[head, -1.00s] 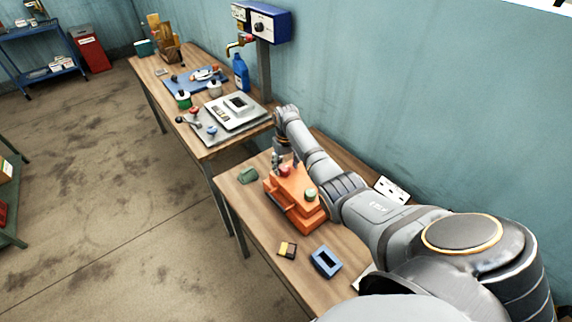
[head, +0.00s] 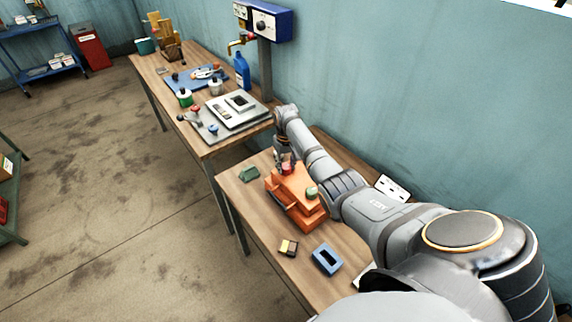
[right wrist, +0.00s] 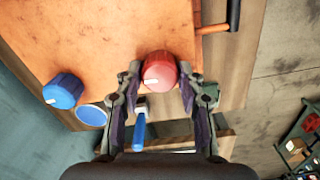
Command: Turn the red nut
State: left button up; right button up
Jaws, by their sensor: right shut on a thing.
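The red nut (head: 287,169) is a small round knob on the far end of the orange block-like body (head: 293,190), on the near wooden table. My right gripper (head: 285,163) reaches down to it from above. In the right wrist view, the red nut (right wrist: 160,71) sits between the two fingertips (right wrist: 159,84), and the gripper is shut on it. A pale mark shows on its face. My left gripper is not in view.
A green block (head: 249,174) lies left of the orange body. A black-and-yellow piece (head: 288,247) and a blue frame (head: 327,260) lie nearer me. A grey plate (head: 237,110) with a scale-like device is on the far table. A white card (head: 392,187) lies by the wall.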

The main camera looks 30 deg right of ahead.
jog(key=shift+r+m+p, duration=0.2)
jog(key=shift+m+p, duration=0.5)
jog(key=shift+m, duration=0.3)
jog(key=m+p, duration=0.1)
jog(key=m, duration=0.1)
jog(key=shift+m, duration=0.3)
jog(key=shift+f+m, duration=0.1)
jog(key=shift+m, duration=0.8)
jog(key=m, duration=0.3)
jog(key=shift+m, duration=0.3)
jog(key=m, duration=0.6)
jog(key=shift+d, duration=0.1)
jog(key=m, duration=0.7)
jog(key=shift+w, duration=0.1)
jog(key=shift+m, duration=0.3)
jog(key=o, duration=1.2)
